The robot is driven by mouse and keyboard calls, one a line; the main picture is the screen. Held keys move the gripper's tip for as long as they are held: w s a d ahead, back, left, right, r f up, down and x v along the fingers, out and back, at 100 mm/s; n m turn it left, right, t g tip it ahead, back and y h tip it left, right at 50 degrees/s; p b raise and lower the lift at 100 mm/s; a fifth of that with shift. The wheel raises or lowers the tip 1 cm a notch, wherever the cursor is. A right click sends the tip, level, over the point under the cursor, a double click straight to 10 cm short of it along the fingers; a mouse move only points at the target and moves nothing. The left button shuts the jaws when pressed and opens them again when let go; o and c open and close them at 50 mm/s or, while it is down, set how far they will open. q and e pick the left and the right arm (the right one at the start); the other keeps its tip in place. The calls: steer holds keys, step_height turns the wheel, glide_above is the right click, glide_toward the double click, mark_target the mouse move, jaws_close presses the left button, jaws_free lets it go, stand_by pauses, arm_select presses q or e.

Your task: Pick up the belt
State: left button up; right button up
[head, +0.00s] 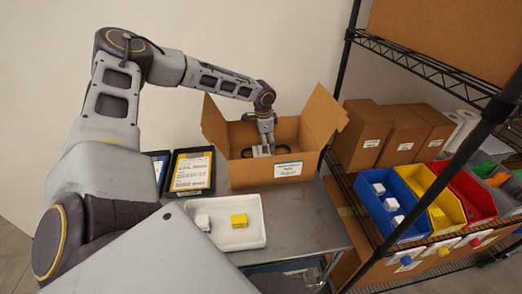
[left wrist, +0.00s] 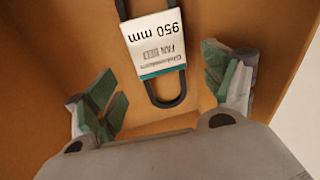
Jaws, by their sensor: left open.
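The belt (left wrist: 168,101) is a narrow black loop with a white and teal sleeve label (left wrist: 156,42) reading "950 mm" and "FAN". In the left wrist view it lies at the upper middle, on the brown cardboard inside of the box. My left gripper (left wrist: 168,84) is open, with its green-padded fingers on either side of the belt and apart from it. In the head view my left gripper (head: 264,147) reaches down into the open cardboard box (head: 240,176); the belt is mostly hidden there. My right gripper is not in view.
The box stands on a grey table with its flaps raised around my arm. In front is a white tray (head: 250,242) with a yellow and a white block. Black-framed yellow and white papers (head: 191,172) lie left. A wire shelf with colored bins (head: 392,212) and cartons stands right.

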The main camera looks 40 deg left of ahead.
arm_select(q)
steer(key=shift+f, duration=0.4)
steer(key=shift+f, duration=0.1)
steer(key=shift+w+a+f+p, duration=0.1)
steer(key=shift+w+f+p, duration=0.05)
steer(key=shift+f, duration=0.65)
steer(key=shift+w+a+f+p, duration=0.1)
steer(key=shift+f+p, duration=0.1)
steer(key=shift+f, duration=0.65)
steer(key=shift+w+f+p, duration=0.15)
steer(key=shift+f, duration=0.65)
steer(key=c, duration=0.9)
